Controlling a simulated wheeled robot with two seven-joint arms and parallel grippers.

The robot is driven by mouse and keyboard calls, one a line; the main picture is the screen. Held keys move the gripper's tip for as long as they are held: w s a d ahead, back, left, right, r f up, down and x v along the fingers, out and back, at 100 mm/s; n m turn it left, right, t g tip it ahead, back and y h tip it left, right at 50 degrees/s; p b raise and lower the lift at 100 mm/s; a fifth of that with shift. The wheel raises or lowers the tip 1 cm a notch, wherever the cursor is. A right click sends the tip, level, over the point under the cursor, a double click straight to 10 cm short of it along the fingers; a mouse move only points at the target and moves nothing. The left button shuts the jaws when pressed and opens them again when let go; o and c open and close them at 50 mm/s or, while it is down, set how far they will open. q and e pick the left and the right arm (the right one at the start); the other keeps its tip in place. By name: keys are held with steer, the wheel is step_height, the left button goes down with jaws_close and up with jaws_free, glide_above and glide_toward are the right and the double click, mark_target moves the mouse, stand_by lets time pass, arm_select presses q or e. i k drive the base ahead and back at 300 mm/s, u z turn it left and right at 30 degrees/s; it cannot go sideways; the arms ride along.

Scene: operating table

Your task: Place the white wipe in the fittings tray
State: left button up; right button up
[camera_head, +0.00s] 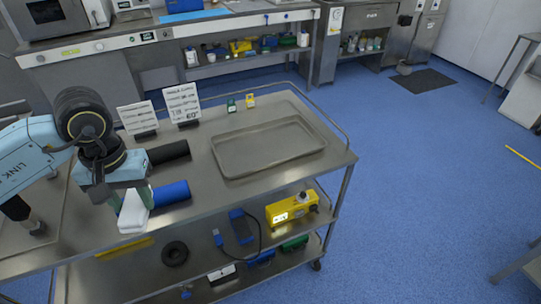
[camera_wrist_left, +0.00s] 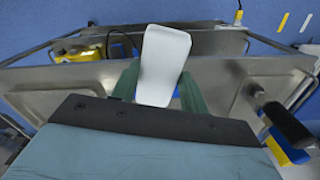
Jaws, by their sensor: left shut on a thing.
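The white wipe (camera_head: 133,212) is a pale block hanging from my left gripper (camera_head: 132,192), above the near left part of the trolley top. In the left wrist view the wipe (camera_wrist_left: 163,65) sits between the two green fingers of my left gripper (camera_wrist_left: 160,92), which are shut on it. The fittings tray (camera_head: 268,147) is a shallow, empty metal tray with a raised rim on the trolley top, to the right of the gripper and apart from it. My right gripper is not in view.
A blue roll (camera_head: 171,193) lies just behind and right of the wipe, with a black roll (camera_head: 168,152) behind it. Two small signs (camera_head: 182,101) and small green (camera_head: 231,105) and yellow (camera_head: 250,100) pieces stand along the back. The lower shelf holds a yellow device (camera_head: 291,208).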

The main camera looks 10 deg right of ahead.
mark_target(268, 147)
steer(key=k, duration=0.95)
steer(key=z, duration=1)
steer(key=i, duration=0.85)
steer(key=z, duration=0.6)
steer(key=i, duration=1.2)
steer(key=u, duration=1.3)
steer(key=i, duration=0.4)
steer(key=u, duration=0.35)
